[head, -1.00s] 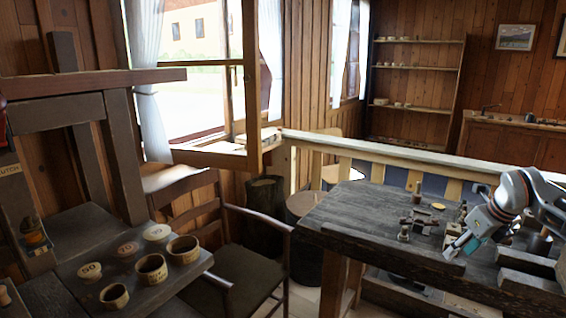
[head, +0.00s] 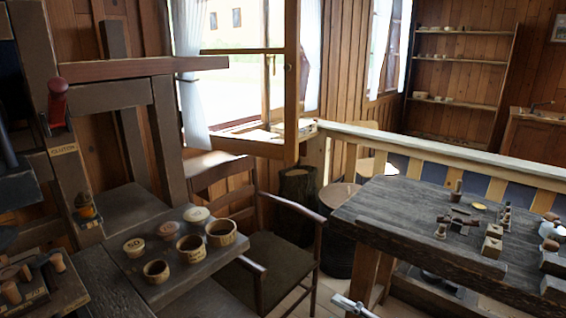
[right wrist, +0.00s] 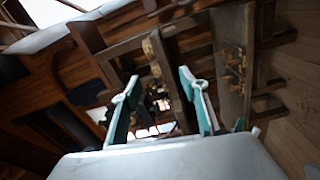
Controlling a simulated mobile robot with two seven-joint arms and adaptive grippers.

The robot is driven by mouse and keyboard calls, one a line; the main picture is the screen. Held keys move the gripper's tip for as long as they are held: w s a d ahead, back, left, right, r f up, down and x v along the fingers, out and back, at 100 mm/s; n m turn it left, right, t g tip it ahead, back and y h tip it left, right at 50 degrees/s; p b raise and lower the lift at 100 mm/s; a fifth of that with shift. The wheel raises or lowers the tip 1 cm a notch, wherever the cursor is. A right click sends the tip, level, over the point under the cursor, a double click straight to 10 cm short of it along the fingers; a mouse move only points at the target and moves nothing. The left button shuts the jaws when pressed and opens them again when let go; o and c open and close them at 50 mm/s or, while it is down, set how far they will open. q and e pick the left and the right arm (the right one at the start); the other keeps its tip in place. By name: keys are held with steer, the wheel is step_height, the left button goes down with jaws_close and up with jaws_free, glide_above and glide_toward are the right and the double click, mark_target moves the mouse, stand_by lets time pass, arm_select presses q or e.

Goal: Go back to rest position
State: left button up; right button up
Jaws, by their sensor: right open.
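My right gripper (right wrist: 160,98) shows in the right wrist view with two teal-and-grey fingers spread apart and nothing between them. The room behind the fingers is tilted and dim. In the head view a small silver part (head: 352,305) shows at the bottom edge; I cannot tell which part of an arm it is. My left gripper is not in view. Small turned wooden pieces (head: 493,240) stand on the dark workbench (head: 400,217) at the right.
Wooden cups (head: 221,232) and round labelled lids (head: 134,246) sit on a dark bench at the left. A chair (head: 285,258) stands between the benches. A pale railing (head: 440,166) runs behind the workbench. More turned pieces (head: 57,262) lie at lower left.

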steer(key=s+d+f+m+h, duration=0.3)
steer(key=s+f+m+h, duration=0.2)
steer(key=s+f+m, duration=0.4)
steer(key=s+d+f+m+h, duration=0.3)
steer(key=s+f+m+h, duration=0.3)
steer(key=s+f+m, duration=0.4)
step_height(320, 180, down, 2)
steer(key=m, duration=0.3)
steer(key=shift+d+f+g, duration=0.2)
steer(key=shift+d+g, duration=0.1)
